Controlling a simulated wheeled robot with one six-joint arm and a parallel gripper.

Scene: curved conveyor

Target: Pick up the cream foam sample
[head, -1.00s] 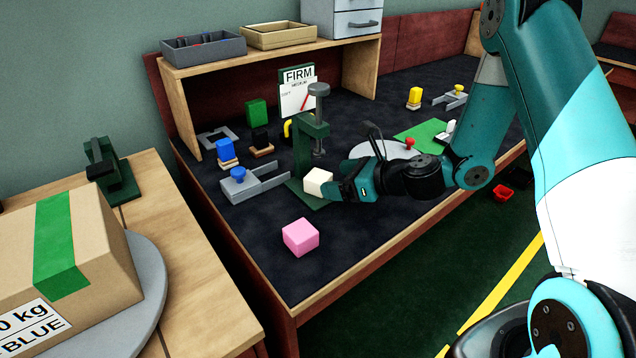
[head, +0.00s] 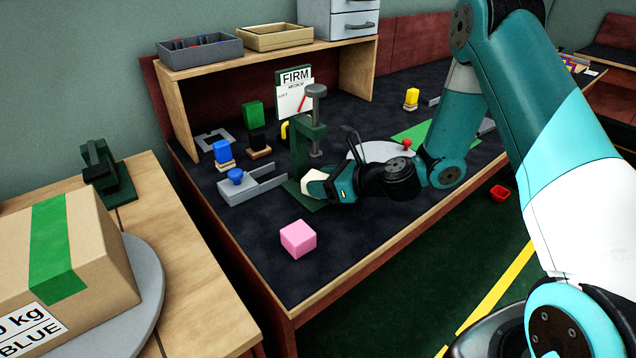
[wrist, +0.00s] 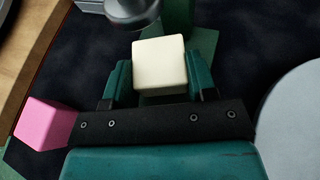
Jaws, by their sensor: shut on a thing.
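The cream foam sample (wrist: 160,64) is a pale cube between the two fingers of my gripper (wrist: 160,88) in the wrist view. My gripper is shut on it. In the head view the cream foam sample (head: 314,183) shows only in part, at the tip of my gripper (head: 332,185), which hides the rest. It is at the green press stand (head: 305,150), over or on the stand's base; I cannot tell if it touches the base.
A pink cube (head: 298,239) lies on the dark bench top in front. A grey slotted fixture (head: 262,186) is left of the press. A pale round disc (head: 372,150) lies behind my wrist. The front bench area is fairly clear.

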